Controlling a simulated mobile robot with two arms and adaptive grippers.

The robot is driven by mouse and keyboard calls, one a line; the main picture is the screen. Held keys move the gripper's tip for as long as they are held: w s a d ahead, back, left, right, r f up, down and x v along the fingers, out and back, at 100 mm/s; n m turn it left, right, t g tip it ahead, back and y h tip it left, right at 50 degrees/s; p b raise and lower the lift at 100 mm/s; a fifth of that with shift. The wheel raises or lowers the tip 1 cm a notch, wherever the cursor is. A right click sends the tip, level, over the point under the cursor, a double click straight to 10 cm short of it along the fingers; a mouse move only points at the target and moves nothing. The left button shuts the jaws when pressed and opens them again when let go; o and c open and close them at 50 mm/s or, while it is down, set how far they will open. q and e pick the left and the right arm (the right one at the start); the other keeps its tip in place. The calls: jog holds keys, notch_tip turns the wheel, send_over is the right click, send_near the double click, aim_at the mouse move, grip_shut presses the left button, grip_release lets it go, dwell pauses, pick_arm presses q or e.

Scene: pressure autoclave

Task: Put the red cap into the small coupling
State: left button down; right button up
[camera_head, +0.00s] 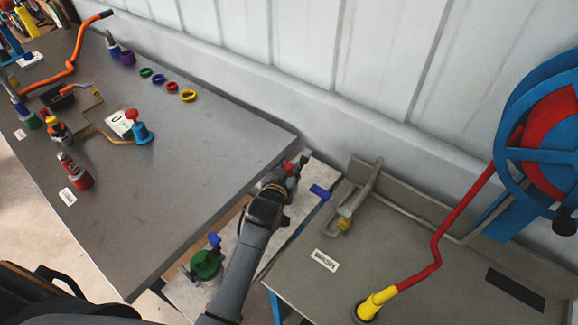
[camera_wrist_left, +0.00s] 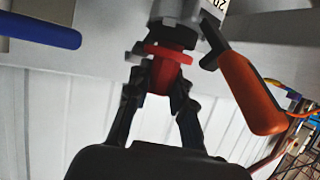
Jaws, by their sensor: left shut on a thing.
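My left gripper (camera_head: 284,172) reaches over the gap between the two tables, near the wall. In the left wrist view its fingers (camera_wrist_left: 160,82) are shut on the red cap (camera_wrist_left: 167,56). The cap has a wide flange and a tapered body between the fingertips. Its flanged end is up against a grey metal coupling (camera_wrist_left: 178,12) or just short of it; I cannot tell whether any of it is inside. An orange lever (camera_wrist_left: 250,92) sits beside the coupling. In the head view the gripper mostly hides the coupling, and a bit of red shows at the fingertips. My right gripper is not in view.
A blue handle (camera_head: 320,191) is close right of the gripper, and a green valve (camera_head: 206,265) is left of my forearm. The left table (camera_head: 190,200) carries several fittings and rings. The right table (camera_head: 400,245) holds a red-yellow pipe (camera_head: 432,255) beside a blue-red reel (camera_head: 545,150).

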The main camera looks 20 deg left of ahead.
pick_arm(q)
jog(key=shift+f, duration=0.3)
jog(key=c, duration=1.4)
grip_release()
jog(key=shift+o, duration=1.1)
jog(key=shift+r, duration=0.15)
